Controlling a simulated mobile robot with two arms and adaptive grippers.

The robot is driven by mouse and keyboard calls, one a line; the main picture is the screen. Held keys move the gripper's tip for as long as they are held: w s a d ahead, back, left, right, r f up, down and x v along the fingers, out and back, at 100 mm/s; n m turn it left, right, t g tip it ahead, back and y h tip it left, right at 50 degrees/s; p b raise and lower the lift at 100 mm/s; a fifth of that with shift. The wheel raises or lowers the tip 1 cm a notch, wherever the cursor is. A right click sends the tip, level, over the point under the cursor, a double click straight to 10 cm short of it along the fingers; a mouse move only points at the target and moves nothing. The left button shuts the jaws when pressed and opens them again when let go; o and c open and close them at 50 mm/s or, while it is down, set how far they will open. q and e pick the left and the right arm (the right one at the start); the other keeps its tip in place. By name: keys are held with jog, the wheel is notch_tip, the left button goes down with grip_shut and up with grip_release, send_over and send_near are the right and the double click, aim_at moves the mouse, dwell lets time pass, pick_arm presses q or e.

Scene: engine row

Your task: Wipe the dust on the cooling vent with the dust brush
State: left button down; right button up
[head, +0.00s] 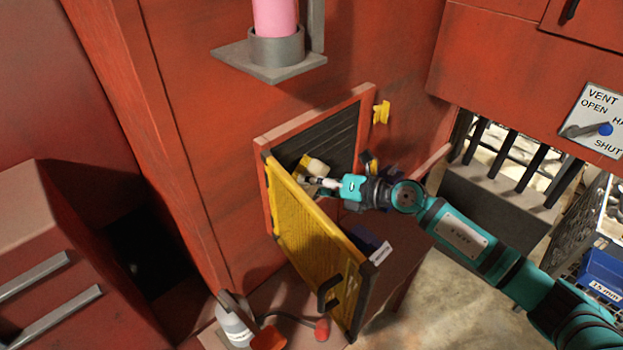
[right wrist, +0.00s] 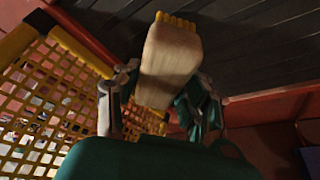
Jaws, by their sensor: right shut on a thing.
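The cooling vent is a recess with dark slats (head: 335,135) in the red wall; the slats also fill the top of the right wrist view (right wrist: 250,45). Its yellow mesh door (head: 310,235) hangs open; the mesh also shows in the wrist view (right wrist: 40,90). My right gripper (head: 310,180) is shut on the dust brush (head: 315,166), in front of the slats. In the wrist view the brush (right wrist: 168,65) is a cream block with yellow tips, between the fingers (right wrist: 158,108). I cannot tell whether it touches the slats. No dust is clearly visible. My left gripper is out of view.
A yellow latch piece (head: 381,112) sticks out right of the vent. A grey bracket (head: 268,60) with a pink cylinder juts out above. A bottle (head: 234,328) and a red-knobbed lever (head: 322,329) are below. A vent lever plate (head: 597,120) is at right.

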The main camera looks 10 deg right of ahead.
jog(key=shift+s+d, duration=0.7)
jog(key=shift+s, duration=0.3)
jog(key=shift+s+d, duration=0.65)
jog(key=shift+s, duration=0.35)
jog(key=shift+s+d+r, duration=0.1)
jog(key=shift+s+d, duration=0.35)
jog(key=shift+s, duration=0.2)
jog(key=shift+s+d, duration=0.45)
jog(key=shift+s, duration=0.2)
